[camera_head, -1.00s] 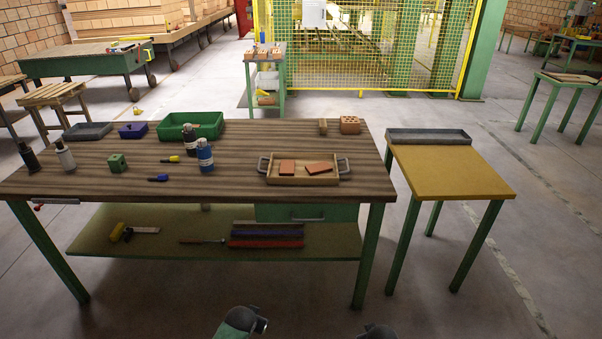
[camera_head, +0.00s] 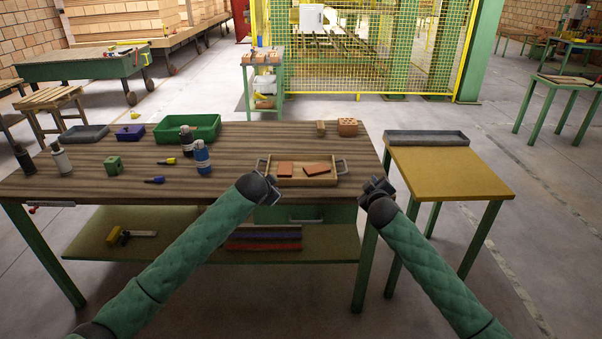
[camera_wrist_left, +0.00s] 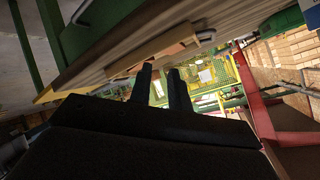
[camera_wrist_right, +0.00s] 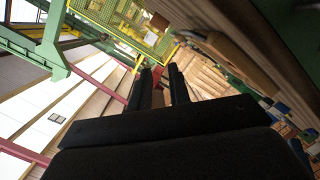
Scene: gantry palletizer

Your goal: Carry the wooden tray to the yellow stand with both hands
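The wooden tray (camera_head: 303,183) lies on the right part of the brown workbench, with a metal handle at each end and two reddish flat bricks (camera_head: 286,169) (camera_head: 317,168) in it. The yellow stand (camera_head: 452,178) is a low table right of the bench. My left gripper (camera_head: 274,186) is in front of the tray's left end; its fingers (camera_wrist_left: 162,85) are apart and empty. My right gripper (camera_head: 375,186) is near the bench's right front corner, right of the tray; its fingers (camera_wrist_right: 161,82) are apart and empty. Neither gripper appears to touch the tray.
A grey metal tray (camera_head: 427,137) lies along the yellow stand's back edge; the rest of its top is clear. A holed brick (camera_head: 347,127) stands behind the wooden tray.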

